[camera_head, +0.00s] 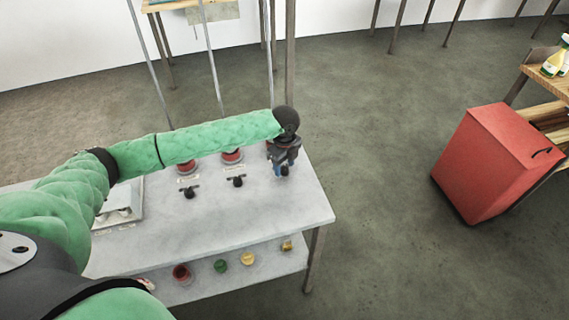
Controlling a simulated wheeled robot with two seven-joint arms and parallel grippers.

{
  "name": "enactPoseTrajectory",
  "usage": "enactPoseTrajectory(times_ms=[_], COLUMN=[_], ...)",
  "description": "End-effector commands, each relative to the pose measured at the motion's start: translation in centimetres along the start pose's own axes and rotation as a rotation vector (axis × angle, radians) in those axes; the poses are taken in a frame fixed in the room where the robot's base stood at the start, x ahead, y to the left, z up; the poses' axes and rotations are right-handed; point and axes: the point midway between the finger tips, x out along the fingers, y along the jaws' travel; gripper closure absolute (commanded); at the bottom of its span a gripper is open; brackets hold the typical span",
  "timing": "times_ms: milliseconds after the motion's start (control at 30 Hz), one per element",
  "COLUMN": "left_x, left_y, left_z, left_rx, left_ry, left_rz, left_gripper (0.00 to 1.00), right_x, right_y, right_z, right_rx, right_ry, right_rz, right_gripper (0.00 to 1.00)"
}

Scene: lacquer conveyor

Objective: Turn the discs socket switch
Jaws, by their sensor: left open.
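Three black rotary switches stand in a row on the grey table (262,215): a left one (190,193), a middle one (237,181) and a right one (285,171). Red round pieces (232,156) sit behind the left and middle switches. My left arm reaches across the table from the left. Its gripper (283,166) is open and points down at the right switch, with its fingers close around or just above the knob; contact cannot be told. The gripper hides what lies behind that switch. The small labels are unreadable. My right gripper is out of view.
A lower shelf holds a red round item (181,274), a green one (221,266) and two yellow ones (248,258). A pale tray (122,205) lies at the table's left. Thin metal posts rise behind. A red cabinet (492,165) stands right, across open floor.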

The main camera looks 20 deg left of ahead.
Motion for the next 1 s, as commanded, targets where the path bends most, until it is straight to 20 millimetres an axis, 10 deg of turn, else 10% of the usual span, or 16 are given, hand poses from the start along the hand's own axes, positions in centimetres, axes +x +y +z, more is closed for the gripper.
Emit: enactPoseTrajectory(times_ms=[433, 667, 1000], left_x=[0.94, 0.91, 0.72], left_y=[0.03, 0.03, 0.03], left_z=[0.01, 0.01, 0.01], left_rx=[0.000, 0.000, -0.043], left_ry=[-0.001, -0.001, 0.000], left_rz=[0.000, 0.000, 0.001], left_gripper=[0.50, 0.94, 0.94], right_x=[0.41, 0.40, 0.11], right_y=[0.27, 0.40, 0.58], right_z=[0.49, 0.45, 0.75], right_rx=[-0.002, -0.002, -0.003], right_ry=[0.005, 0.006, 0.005], right_rz=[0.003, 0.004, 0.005], right_gripper=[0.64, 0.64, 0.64])
